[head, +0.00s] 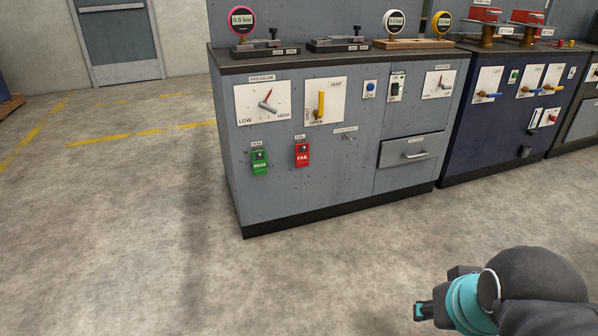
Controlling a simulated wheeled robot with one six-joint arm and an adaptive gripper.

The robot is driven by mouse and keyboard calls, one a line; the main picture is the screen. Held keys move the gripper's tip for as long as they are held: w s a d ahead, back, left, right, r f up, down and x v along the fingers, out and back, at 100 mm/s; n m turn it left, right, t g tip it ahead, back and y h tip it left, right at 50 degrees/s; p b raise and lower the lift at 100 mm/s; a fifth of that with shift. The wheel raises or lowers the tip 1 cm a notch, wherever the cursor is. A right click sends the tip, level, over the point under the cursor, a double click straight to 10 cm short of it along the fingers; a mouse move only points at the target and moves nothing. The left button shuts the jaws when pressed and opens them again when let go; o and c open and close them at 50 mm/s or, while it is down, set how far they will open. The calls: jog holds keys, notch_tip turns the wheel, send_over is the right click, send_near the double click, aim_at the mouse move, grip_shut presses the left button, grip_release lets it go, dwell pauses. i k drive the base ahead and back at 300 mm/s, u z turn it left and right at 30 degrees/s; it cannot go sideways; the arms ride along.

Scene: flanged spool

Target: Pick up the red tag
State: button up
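The red tag (303,154), marked FAIL, hangs on the front panel of the grey cabinet (300,190), under a small label. A green tag (260,162) hangs to its left on the same panel. My gripper (424,311) is at the lower right of the head view, well in front of the cabinet and apart from both tags. Its fingers are small and dark in this view, and I cannot make out whether they are open or shut.
Gauges stand on the worktop (320,57). A dark blue cabinet (480,140) adjoins on the right. The concrete floor (150,230) in front is clear.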

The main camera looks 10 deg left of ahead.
aim_at(301, 159)
jog(key=z, duration=0.05)
jog(key=k, duration=0.65)
jog(key=u, duration=1.2)
jog(key=i, duration=1.05)
jog(key=u, duration=0.35)
jog(key=i, duration=0.95)
jog(key=z, duration=1.15)
jog(key=i, duration=0.6)
jog(key=z, duration=0.6)
